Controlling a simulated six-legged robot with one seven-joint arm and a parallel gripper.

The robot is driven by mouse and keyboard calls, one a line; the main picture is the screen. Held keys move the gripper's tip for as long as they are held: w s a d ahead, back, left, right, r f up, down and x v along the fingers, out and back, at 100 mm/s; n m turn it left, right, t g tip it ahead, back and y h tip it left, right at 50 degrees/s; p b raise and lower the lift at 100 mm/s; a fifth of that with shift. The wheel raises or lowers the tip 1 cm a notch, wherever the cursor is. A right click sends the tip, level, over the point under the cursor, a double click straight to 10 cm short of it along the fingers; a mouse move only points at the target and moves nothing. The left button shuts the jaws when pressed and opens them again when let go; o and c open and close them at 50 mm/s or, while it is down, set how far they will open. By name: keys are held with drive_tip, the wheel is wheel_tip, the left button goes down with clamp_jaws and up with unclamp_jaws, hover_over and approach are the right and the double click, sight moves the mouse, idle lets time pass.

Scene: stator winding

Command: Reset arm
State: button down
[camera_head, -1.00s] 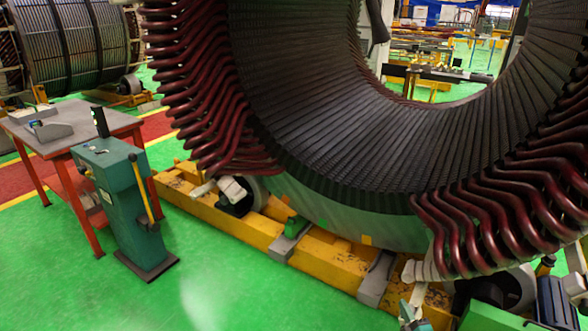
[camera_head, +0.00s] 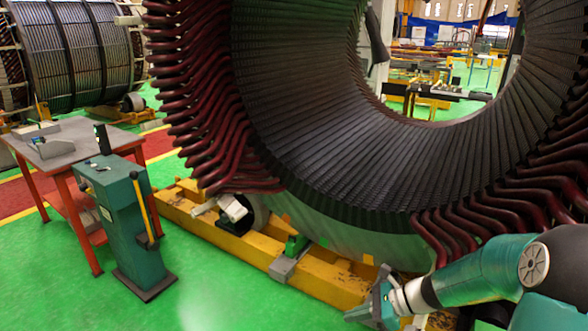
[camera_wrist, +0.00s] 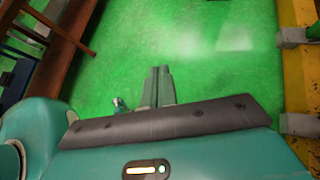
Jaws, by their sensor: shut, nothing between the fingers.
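My gripper (camera_head: 358,312) is in the lower right of the head view, at the end of my teal and black arm. It is in front of the yellow base beam, below the stator. In the wrist view its two grey fingers (camera_wrist: 158,84) lie side by side, shut with nothing between them, above the green floor. The big stator (camera_head: 300,110), with a dark slotted bore and dark red winding bars along its edges, fills the upper middle and right of the head view. My arm hides part of its lower right.
A yellow beam (camera_head: 200,224) carries the stator's rollers. A teal control pedestal (camera_head: 128,222) with a yellow lever stands at left, by a red-legged table (camera_head: 62,152). Another wound core (camera_head: 75,50) is at the back left. Green floor (camera_head: 230,295) is clear in front.

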drive_tip(key=s+r+n+t+h, duration=0.3)
drive_tip(key=s+r+n+h, duration=0.8)
drive_tip(key=s+r+n, duration=0.8)
drive_tip(key=shift+s+d+r+n+t, duration=0.2)
drive_tip(key=shift+s+d+n+t, duration=0.25)
drive_tip(key=shift+n, duration=0.65)
